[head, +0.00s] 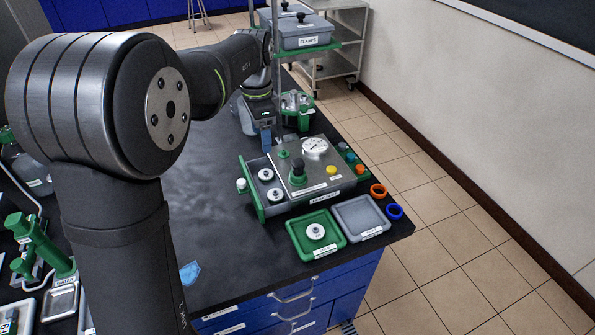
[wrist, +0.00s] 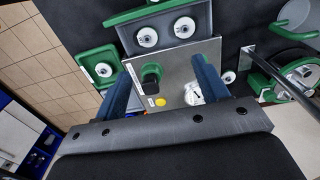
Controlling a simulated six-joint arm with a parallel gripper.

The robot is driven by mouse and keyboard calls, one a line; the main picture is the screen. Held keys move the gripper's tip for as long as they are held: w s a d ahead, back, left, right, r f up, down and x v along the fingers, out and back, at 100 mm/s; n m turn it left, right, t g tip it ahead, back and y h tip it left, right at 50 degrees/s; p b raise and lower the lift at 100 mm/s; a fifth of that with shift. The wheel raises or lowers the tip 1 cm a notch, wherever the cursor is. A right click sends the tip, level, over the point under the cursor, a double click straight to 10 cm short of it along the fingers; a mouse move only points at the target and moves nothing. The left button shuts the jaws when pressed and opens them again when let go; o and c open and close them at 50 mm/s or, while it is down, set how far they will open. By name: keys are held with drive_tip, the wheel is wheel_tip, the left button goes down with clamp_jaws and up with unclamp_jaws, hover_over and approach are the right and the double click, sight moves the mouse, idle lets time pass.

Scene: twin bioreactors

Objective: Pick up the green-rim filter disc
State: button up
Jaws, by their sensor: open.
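Several white filter discs with dark centres show; their rim colours are too small to tell. One disc (head: 316,231) lies in the green-rimmed tray (head: 338,238) at the bench's front, also seen in the wrist view (wrist: 103,69). Two more, an upper disc (head: 266,175) and a lower disc (head: 275,195), sit in the grey recess left of the metal panel; they also show in the wrist view, one left (wrist: 147,37) and one right (wrist: 184,27). My gripper (head: 266,143) is open and empty, above and behind the panel, its two blue fingers (wrist: 164,68) apart and clear of the discs.
The metal panel (head: 324,170) carries a gauge (head: 315,147), a black knob (head: 298,173) and a yellow button (head: 331,170). A grey tray (head: 361,218) stands beside the green one.

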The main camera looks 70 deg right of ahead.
drive_tip(key=shift+c, duration=0.9)
drive_tip(key=shift+w, duration=0.1)
drive_tip(key=n+g+h, duration=0.2)
drive_tip(key=n+h, duration=0.1)
drive_tip(key=h, duration=0.1)
hover_over(264, 173)
drive_tip(key=w+a, duration=0.1)
drive_tip(key=a, duration=0.1)
wheel_tip(264, 173, down, 13)
drive_tip(key=x, duration=0.5)
drive_tip(key=shift+w+f, duration=0.15)
drive_tip(key=shift+c, duration=0.4)
drive_tip(key=c, duration=0.6)
